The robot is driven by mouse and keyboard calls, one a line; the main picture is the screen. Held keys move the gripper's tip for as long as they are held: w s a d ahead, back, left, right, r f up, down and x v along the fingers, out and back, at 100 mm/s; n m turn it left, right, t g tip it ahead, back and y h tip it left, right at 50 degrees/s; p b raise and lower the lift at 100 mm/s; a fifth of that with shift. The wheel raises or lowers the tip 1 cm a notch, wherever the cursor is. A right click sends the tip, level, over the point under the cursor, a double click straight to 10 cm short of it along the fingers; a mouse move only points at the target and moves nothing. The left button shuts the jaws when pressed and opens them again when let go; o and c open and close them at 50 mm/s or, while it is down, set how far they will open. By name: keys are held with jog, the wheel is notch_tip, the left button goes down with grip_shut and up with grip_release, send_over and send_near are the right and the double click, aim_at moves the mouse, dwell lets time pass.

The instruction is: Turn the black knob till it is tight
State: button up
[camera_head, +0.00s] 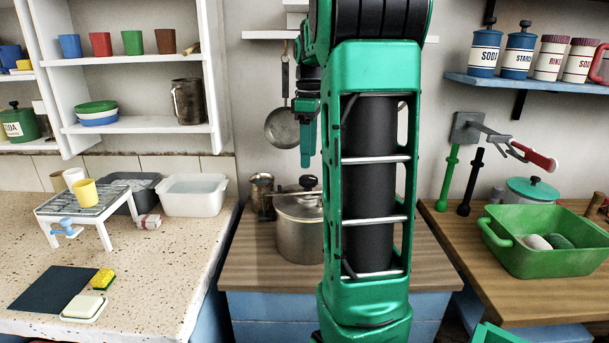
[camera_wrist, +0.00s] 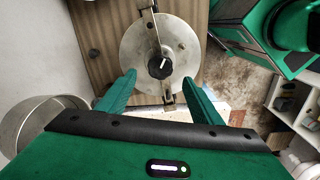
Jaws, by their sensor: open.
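The black knob (camera_head: 308,182) sits on top of the lid of a steel pot (camera_head: 300,235) on the wooden counter; my arm hides the pot's right side. In the wrist view the knob (camera_wrist: 160,67) is round, with a white mark, at the middle of the grey lid (camera_wrist: 184,40) and on a metal bar across it. My gripper (camera_head: 306,163) points down above the pot. In the wrist view my gripper (camera_wrist: 158,76) is open, its two green fingers apart with the knob showing between them. The fingertips look higher than the knob and not touching it.
A metal jug (camera_head: 261,195) stands close left of the pot. A pan (camera_head: 283,129) hangs on the wall behind. A green basin (camera_head: 550,245) is on the right counter. A small white rack (camera_head: 83,205) stands on the left counter, whose front right part is clear.

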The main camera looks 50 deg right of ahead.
aim_at(309, 177)
notch_tip(309, 177, down, 7)
jog(key=shift+r, duration=0.15)
jog(key=shift+c, duration=0.7)
